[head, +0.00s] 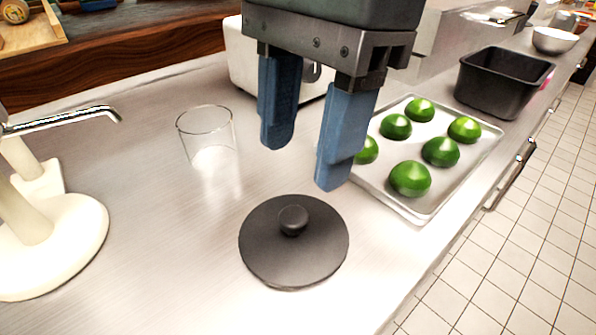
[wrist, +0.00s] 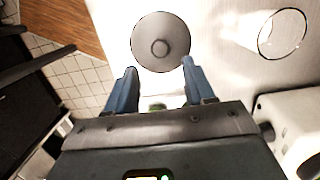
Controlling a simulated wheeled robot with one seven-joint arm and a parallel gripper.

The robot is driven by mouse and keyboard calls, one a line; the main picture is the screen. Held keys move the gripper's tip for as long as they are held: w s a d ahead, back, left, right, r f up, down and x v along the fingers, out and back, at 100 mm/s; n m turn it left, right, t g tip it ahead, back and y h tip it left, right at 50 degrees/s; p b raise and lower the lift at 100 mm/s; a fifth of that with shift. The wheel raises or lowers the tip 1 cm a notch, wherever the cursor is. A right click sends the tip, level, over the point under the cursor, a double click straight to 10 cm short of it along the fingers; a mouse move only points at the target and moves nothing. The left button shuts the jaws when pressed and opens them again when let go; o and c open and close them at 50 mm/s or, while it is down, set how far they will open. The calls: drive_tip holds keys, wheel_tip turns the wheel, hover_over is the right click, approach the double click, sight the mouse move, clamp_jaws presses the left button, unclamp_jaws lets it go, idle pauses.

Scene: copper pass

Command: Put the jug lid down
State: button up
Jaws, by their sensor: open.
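The jug lid (head: 270,245) is a dark grey disc with a round knob on top. It lies flat, knob up, on the steel counter near its front edge. It also shows in the wrist view (wrist: 145,50), beyond the fingertips. My gripper (head: 306,165) is open and empty, with its two blue fingers apart. It hangs above the counter, just behind and above the lid, and does not hold it. In the wrist view the fingers (wrist: 158,68) stand on either side below the lid's knob. No jug is clearly visible.
A clear glass (head: 206,140) stands left of my gripper. A tray (head: 425,212) with several green domes lies to the right, with a black bin (head: 500,85) behind it. A cream stand (head: 60,240) is at the left. The counter (head: 150,285) around the lid is bare.

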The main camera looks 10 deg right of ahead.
drive_tip(key=shift+w+d+r, duration=0.15)
drive_tip(key=shift+d+r, duration=0.05)
drive_tip(key=shift+r, duration=1.1)
drive_tip(key=shift+w+d+r, duration=0.1)
drive_tip(key=shift+d+r, duration=0.05)
drive_tip(key=shift+r, duration=1.15)
